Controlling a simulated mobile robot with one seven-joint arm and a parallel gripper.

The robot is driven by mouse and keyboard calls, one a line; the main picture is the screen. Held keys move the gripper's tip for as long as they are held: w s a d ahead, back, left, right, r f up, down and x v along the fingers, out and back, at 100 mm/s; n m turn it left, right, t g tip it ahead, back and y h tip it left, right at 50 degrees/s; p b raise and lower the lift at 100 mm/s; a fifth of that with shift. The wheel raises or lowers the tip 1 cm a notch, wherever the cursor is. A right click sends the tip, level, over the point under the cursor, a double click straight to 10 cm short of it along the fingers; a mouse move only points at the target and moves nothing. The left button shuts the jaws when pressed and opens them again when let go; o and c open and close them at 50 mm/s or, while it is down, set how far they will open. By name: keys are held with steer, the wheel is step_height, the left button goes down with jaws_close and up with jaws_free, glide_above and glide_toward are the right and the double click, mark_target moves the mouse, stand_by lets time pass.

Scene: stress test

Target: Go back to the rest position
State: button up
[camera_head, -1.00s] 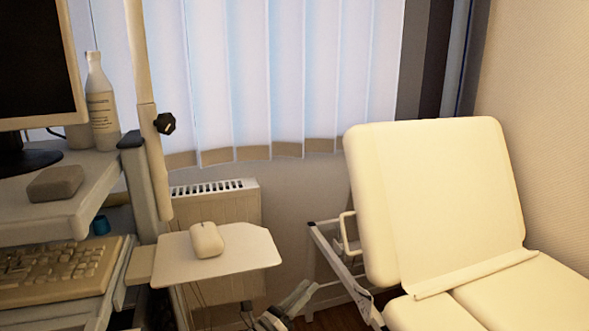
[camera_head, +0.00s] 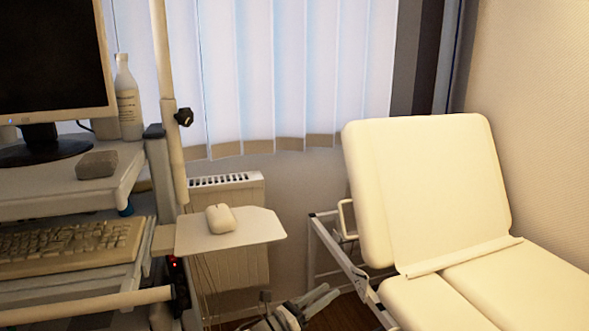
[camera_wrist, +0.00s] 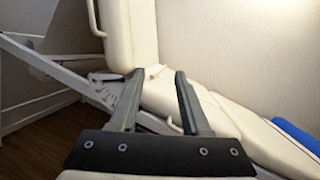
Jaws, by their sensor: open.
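My gripper (camera_wrist: 158,78) shows in the wrist view with its two dark fingers spread apart and nothing between them. Behind the fingers is the cream examination chair (camera_wrist: 130,35), its backrest and seat apart from the fingertips as far as I can tell. In the head view, my gripper (camera_head: 312,300) shows at the bottom edge, left of the chair (camera_head: 425,190) and below the small tray. Most of my arm is out of the frame there.
A cart (camera_head: 75,190) at the left bears a monitor (camera_head: 50,60), a bottle (camera_head: 128,98), a grey block (camera_head: 97,164) and a keyboard (camera_head: 70,240). A radiator (camera_head: 240,268) stands under the blinds.

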steer(key=s+d+r+m+g+y, duration=0.4)
steer(key=s+d+m+g+y, duration=0.65)
steer(key=s+m, duration=0.55)
steer(key=s+a+r+m+t+y, duration=0.2)
steer(key=s+r+m+y, duration=0.1)
steer(key=s+r+m, duration=0.45)
steer(key=s+a+r+m+t+y, duration=0.25)
steer(key=s+r+m+y, duration=0.2)
steer(key=s+r, duration=0.5)
step_height(320, 180, up, 17)
steer(key=p, duration=1.7)
steer(key=shift+w+d+m+h, duration=0.15)
steer(key=shift+d+m+h, duration=0.1)
steer(key=shift+m+h, duration=0.15)
